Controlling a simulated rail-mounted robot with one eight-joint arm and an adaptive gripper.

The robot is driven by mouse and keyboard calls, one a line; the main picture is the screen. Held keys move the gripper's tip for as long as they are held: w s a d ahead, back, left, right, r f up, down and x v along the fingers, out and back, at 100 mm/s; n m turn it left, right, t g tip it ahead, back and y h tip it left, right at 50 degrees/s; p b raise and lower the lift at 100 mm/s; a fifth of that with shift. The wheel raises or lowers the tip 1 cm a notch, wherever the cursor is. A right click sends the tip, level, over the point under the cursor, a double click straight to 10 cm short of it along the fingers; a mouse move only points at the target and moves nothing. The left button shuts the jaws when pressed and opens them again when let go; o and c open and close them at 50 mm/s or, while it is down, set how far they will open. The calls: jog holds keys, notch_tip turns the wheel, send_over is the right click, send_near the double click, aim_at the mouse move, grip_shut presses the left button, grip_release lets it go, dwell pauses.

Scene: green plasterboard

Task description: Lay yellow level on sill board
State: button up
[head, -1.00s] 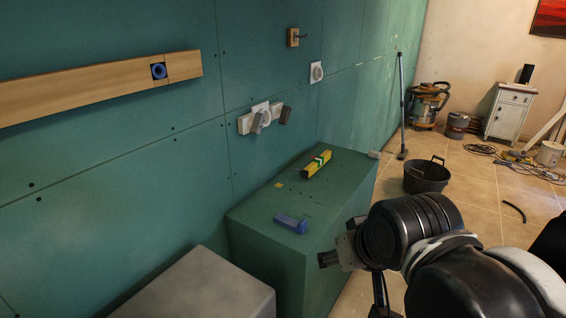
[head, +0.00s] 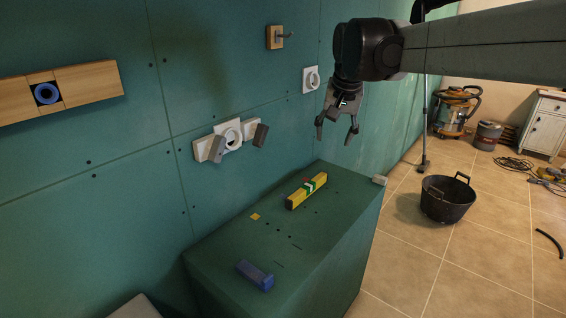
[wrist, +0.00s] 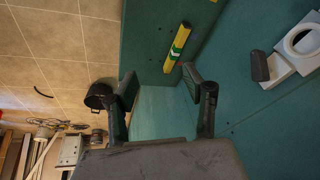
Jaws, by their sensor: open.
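The yellow level (head: 307,191), with a green-and-white band and a red mark, lies flat on top of a green box-like ledge (head: 335,230) against the wall. In the wrist view the level (wrist: 174,53) lies beyond my fingertips, towards the top. My gripper (head: 336,137) is open and empty, pointing down above the ledge and apart from the level; both fingers show in the wrist view (wrist: 163,85). A wooden board (head: 88,85) is on the wall at the left, with a blue ring in it. I cannot tell which surface is the sill board.
A blue block (head: 255,275) and a small yellow piece (head: 255,217) lie on the ledge. White wall fittings (head: 229,135) and a wooden hook block (head: 275,38) stick out from the wall. A black bucket (head: 446,198) stands on the tiled floor at the right.

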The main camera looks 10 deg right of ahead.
jog(key=w+f+m+g, duration=0.1)
jog(key=w+f, duration=0.1)
jog(key=w, duration=0.9)
jog(key=m+g, duration=0.3)
jog(key=m, duration=0.1)
send_over(308, 185)
notch_tip(308, 185, down, 28)
jog(key=shift+a, duration=0.15)
jog(key=shift+d+f, duration=0.2)
jog(key=shift+f, duration=2.45)
grip_shut()
